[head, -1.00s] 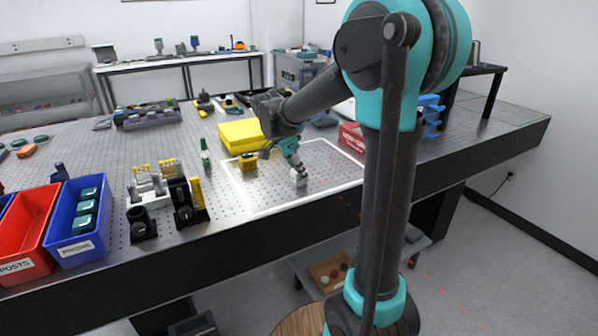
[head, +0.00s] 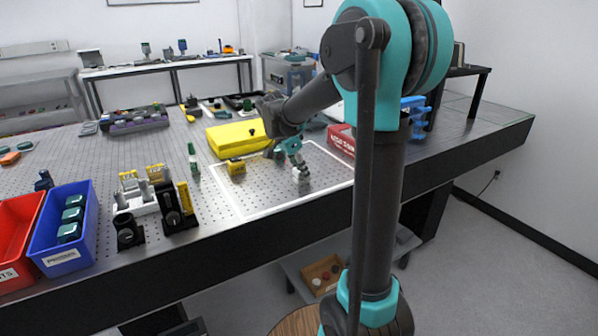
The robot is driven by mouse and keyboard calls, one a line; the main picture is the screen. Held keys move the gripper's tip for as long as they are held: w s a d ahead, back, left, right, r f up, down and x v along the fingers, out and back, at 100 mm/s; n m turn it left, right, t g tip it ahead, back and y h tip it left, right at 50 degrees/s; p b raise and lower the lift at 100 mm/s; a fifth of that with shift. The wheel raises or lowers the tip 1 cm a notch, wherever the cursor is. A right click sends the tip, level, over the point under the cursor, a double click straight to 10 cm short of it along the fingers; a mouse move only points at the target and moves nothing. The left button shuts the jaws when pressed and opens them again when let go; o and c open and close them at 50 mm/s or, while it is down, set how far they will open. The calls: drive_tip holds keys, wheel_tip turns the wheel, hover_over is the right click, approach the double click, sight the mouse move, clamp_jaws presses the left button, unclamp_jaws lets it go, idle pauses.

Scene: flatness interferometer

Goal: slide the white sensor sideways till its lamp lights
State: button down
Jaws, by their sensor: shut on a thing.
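The white sensor (head: 301,175) is a small pale block on the perforated metal table, inside the white outlined area near the table's front edge. My gripper (head: 299,166) reaches down from above and is shut on it. The fingers cover part of the sensor. Its lamp is too small to make out, so I cannot tell whether it is lit.
A red box (head: 342,139) is to the right. Optical mounts (head: 176,207) and a blue bin (head: 63,231) stand farther left. The outlined area's front is bare.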

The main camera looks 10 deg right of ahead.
drive_tip(key=c, duration=1)
unclamp_jaws()
drive_tip(key=shift+r, duration=0.1)
drive_tip(key=v, duration=1.1)
drive_tip(key=shift+s+a+r, duration=0.1)
drive_tip(key=shift+r, duration=0.3)
